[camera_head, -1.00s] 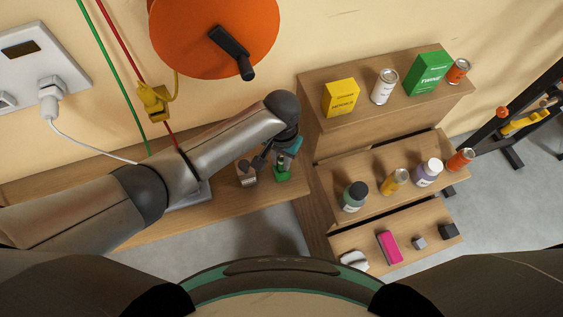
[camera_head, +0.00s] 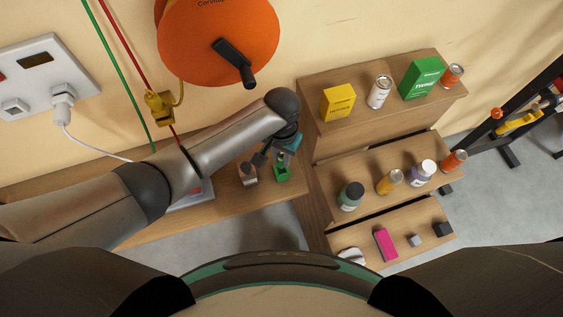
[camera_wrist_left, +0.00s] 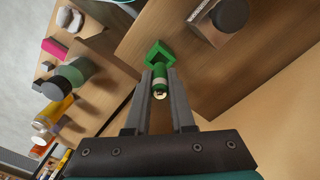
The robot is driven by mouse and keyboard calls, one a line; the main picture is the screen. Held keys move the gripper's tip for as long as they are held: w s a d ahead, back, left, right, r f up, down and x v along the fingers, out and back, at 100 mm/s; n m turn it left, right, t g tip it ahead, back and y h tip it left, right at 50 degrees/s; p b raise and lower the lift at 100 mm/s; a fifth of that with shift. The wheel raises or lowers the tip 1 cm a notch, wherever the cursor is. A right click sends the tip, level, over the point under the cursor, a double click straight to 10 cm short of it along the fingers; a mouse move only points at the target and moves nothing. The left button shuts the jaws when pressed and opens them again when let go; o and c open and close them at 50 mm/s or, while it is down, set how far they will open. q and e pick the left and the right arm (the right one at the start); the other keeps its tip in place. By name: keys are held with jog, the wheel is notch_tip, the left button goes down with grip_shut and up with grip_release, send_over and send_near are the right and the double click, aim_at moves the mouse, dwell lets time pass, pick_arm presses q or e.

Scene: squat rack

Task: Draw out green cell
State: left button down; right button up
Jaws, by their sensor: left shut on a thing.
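The green cell (camera_wrist_left: 159,78) is a small cylinder with a pale metal end, between the fingers of my left gripper (camera_wrist_left: 158,92) in the wrist view. The gripper is shut on it. A square green holder (camera_wrist_left: 158,54) stands on the wooden bench just beyond the cell; it also shows in the head view (camera_head: 282,173). I cannot tell whether the cell's far end is still inside the holder. In the head view my left gripper (camera_head: 284,153) is over the holder, and its fingers are small and partly hidden. My right gripper is not in view.
A wooden block with a dark round top (camera_head: 248,173) stands close to the left of the holder. Stepped wooden shelves (camera_head: 325,190) with bottles, cans and boxes are at the right. An orange reel (camera_head: 190,45) hangs on the wall above my left arm.

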aim_at(282, 154)
pick_arm(q)
jog(key=shift+r+p, duration=0.8)
jog(key=shift+r, duration=1.1)
